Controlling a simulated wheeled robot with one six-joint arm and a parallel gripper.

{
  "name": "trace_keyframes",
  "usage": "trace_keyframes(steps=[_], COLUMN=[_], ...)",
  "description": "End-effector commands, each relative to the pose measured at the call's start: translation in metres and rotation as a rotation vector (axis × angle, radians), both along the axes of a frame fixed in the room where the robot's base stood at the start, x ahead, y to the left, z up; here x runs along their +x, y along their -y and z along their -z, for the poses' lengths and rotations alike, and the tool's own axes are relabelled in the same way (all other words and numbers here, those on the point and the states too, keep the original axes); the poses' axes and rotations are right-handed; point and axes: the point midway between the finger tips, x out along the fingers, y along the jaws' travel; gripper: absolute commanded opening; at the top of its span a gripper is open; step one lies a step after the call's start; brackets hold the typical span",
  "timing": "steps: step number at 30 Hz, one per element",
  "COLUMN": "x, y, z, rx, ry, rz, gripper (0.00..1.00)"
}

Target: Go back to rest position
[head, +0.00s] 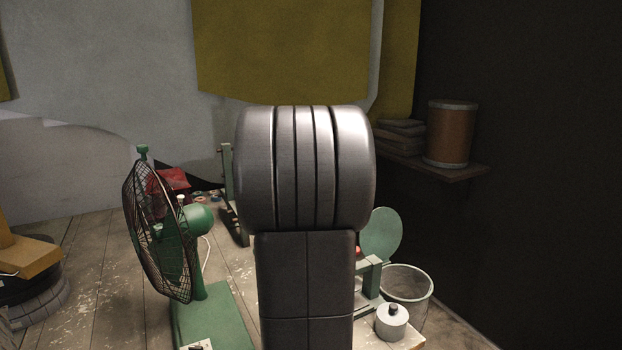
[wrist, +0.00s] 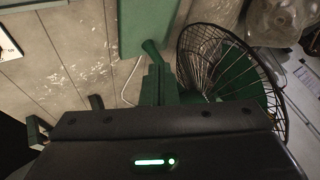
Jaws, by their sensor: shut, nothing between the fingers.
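My gripper (wrist: 157,70) shows in the wrist view, above its dark housing with a lit green bar. Its fingers appear closed together with nothing between them, over the floor side of the green fan (wrist: 232,65). In the head view my own arm fills the middle, and the gripper is hidden behind it. The same fan (head: 160,240) stands on a green base at the left of the arm.
A shelf (head: 455,172) holds a brown drum (head: 450,134). Bare planks (head: 105,265) lie left of the fan.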

Motion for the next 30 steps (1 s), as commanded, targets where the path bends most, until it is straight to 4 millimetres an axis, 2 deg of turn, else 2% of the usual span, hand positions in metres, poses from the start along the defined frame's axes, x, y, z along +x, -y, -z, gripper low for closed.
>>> trace_keyframes(steps=[1, 11, 21, 30], x=[0.0, -0.007, -0.035, -0.044], y=[0.007, 0.047, 0.061, 0.067], z=[-0.009, -0.059, -0.031, -0.022], rx=[0.0, -0.003, -0.103, -0.134], ry=[0.005, 0.001, -0.053, -0.061], rz=[0.004, 0.007, 0.166, 0.212], gripper=[0.0, 0.0, 0.0, 0.0])
